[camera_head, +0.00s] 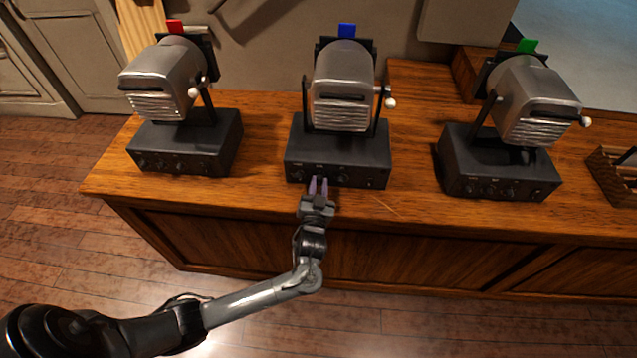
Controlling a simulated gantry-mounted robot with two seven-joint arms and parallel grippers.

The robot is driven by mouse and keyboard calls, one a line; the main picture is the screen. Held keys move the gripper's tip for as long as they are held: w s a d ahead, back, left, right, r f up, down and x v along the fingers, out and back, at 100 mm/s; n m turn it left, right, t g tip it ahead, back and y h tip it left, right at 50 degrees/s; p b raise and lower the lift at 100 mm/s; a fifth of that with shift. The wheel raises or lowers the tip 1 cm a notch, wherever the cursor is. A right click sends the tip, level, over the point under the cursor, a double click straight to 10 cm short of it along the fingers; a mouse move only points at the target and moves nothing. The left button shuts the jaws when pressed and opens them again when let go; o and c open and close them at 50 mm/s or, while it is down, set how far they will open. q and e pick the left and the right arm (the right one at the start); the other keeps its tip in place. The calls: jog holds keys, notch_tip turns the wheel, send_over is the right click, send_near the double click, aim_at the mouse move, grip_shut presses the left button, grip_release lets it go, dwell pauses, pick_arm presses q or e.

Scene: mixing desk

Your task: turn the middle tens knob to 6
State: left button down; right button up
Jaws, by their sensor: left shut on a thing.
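The middle black control box (350,151) stands on the wooden desk with a silver lamp (343,85) and a blue tab (347,30) above it. Small knobs sit along its front panel; their labels and settings are too small to read. My left gripper (318,184) reaches up from below to the left half of this panel. Its two purple-grey fingers are closed around a small knob there, which they mostly hide. Another knob (343,178) shows to the right of the fingers. I cannot read which digit the held knob points to. My right gripper is not in view.
A similar box (187,141) with a red-tabbed lamp (165,80) stands left, and another (497,162) with a green-tabbed lamp (535,100) right. A slotted wooden rack (612,176) is at the far right. The desk (262,172) is clear between the boxes.

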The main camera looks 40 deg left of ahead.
pick_arm(q)
jog(key=c, duration=1)
grip_release()
jog(key=shift+o, duration=0.2)
jog(key=shift+s+d, duration=0.1)
jog(key=shift+s, duration=0.05)
jog(key=p+v, duration=0.2)
jog(key=v, duration=0.8)
jog(key=shift+s, duration=0.25)
jog(key=shift+d, duration=0.1)
